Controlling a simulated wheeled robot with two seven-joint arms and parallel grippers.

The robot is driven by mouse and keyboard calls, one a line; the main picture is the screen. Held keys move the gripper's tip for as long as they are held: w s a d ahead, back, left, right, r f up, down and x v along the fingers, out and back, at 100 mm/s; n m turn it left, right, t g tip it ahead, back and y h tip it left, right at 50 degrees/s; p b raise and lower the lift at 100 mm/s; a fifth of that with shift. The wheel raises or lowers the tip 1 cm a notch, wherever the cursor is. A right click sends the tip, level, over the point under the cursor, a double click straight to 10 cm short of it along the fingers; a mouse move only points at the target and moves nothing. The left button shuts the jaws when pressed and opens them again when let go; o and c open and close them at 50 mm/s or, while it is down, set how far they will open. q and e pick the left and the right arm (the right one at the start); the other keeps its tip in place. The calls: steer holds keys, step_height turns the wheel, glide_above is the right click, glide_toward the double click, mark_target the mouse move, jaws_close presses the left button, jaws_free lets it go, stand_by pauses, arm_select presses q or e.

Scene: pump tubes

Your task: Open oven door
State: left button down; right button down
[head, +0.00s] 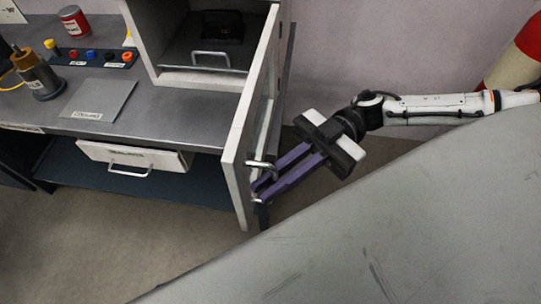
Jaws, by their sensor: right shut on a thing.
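The oven (160,72) is a light grey box standing on the workbench. Its door (243,150) stands swung open toward me, seen nearly edge-on. The oven's dark inside shows, with a tray or drawer with a metal handle (211,56) in it. My right gripper (262,192), with purple fingers, comes from the right and is shut on the door's metal handle (258,164) near the door's front edge. The fingers partly hide the handle. My left gripper is not in view.
The grey workbench (120,118) holds a red can (73,20), a brass-topped cylinder (38,78), coloured knobs (90,54) and a grey plate (98,98). A white drawer (135,157) hangs below. A large grey surface (400,225) fills the lower right. Open floor shows at lower left.

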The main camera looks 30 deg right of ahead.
steer(key=c, duration=2.1)
jaws_free()
steer(key=d, duration=0.3)
steer(key=w+d+b, duration=0.1)
steer(key=d, duration=0.2)
steer(key=d+b, duration=0.1)
steer(key=d, duration=0.3)
steer(key=shift+w+d, duration=0.1)
steer(key=shift+w, duration=0.3)
steer(key=shift+s, duration=0.1)
